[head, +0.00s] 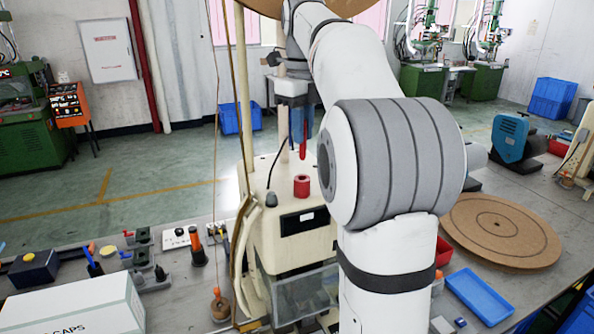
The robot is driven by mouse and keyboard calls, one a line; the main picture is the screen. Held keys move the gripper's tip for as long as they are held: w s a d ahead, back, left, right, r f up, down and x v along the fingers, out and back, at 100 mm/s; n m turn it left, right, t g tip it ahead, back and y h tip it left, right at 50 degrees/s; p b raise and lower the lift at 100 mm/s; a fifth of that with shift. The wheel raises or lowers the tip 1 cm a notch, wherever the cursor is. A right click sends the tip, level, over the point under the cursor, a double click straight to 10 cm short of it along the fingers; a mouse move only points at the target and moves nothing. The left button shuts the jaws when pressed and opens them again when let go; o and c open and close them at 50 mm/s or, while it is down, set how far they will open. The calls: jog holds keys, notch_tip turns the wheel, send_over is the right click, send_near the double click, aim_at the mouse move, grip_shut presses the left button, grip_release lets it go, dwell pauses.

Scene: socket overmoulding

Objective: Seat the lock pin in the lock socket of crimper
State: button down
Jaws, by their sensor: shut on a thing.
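My gripper (301,128) points down over the top of a cream machine in the middle of the head view, which appears to be the crimper (280,235). It is shut on a slim red pin (302,150), which looks like the lock pin and hangs upright between the blue fingers. Below it a short red cylinder (302,188), which looks like the lock socket, stands on the machine's top. A gap shows between the pin's lower end and this cylinder. Their exact alignment in depth cannot be told from this single view.
A dark knob (271,199) stands left of the red cylinder. A thin upright pole (243,100) rises close to the gripper's left. A white box (75,308), small tools, a round brown board (500,230) and a blue tray (480,294) occupy the table. My arm hides the right side.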

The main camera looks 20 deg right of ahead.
aim_at(302, 157)
notch_tip(302, 157, down, 8)
dwell(0.4)
jog(key=c, duration=1.4)
grip_release()
jog(key=shift+f, duration=0.1)
notch_tip(302, 157, up, 12)
jog(key=shift+r, duration=0.15)
jog(key=s+a+f+n+t, duration=0.2)
jog(key=s+a+f+n, duration=0.3)
jog(key=s+f+n, duration=0.6)
jog(key=s+a+f+n+t, duration=0.2)
jog(key=s+a+f+n, duration=0.4)
jog(key=s+f+n, duration=0.5)
notch_tip(302, 157, down, 3)
jog(key=n, duration=0.9)
jog(key=shift+s+r, duration=0.15)
jog(key=shift+s, duration=0.15)
